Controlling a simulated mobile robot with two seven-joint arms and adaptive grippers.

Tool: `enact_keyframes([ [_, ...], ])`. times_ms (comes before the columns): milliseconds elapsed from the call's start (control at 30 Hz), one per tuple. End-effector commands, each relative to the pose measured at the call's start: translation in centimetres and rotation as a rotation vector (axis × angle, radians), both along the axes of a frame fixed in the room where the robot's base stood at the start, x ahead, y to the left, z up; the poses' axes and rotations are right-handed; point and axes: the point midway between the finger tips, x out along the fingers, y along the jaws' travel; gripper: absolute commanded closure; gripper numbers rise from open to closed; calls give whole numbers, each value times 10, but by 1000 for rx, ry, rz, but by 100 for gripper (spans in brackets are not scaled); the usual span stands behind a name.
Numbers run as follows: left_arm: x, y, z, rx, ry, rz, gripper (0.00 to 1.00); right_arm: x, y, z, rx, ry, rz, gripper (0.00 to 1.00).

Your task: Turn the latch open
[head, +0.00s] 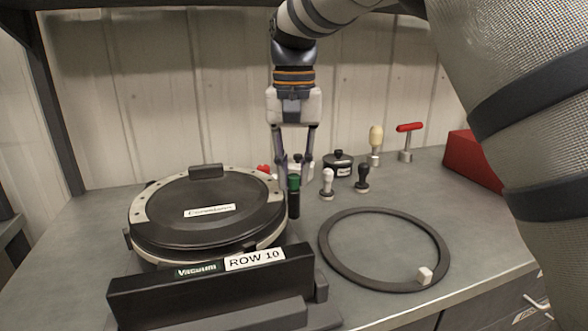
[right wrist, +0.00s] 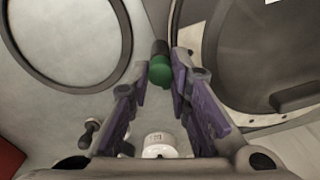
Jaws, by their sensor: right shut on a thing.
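The seed meter (head: 205,210) is a round black housing with a labelled black lid and a pale rim, at the left in the head view. The latch handle (head: 294,199), dark with a green top, stands at the lid's right edge. My right gripper (head: 293,178) reaches down from above and is shut on the latch handle. In the right wrist view its purple-padded fingers lie on either side of the green top (right wrist: 160,72). Where the latch joins the housing is hidden. My left gripper is not in view.
Several small knobs, a black pot (head: 338,165) and a red-handled tool (head: 409,128) stand behind. A ROW 10 bracket (head: 210,283) stands in front; a red box (head: 473,160) is far right.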

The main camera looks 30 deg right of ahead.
Motion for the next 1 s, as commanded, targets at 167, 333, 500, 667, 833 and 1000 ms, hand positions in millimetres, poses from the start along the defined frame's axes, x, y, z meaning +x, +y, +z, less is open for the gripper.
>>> enact_keyframes([
  [167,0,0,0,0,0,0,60,0,0,0,0,1,-72,100],
  [333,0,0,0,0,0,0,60,0,1,0,1,1,-112,100],
  [500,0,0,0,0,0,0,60,0,1,0,1,1,-129,100],
  [667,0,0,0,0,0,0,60,0,1,0,1,1,-131,100],
  [833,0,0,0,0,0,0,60,0,1,0,1,1,-130,100],
  [1000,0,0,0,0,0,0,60,0,0,0,1,1,-130,61],
])
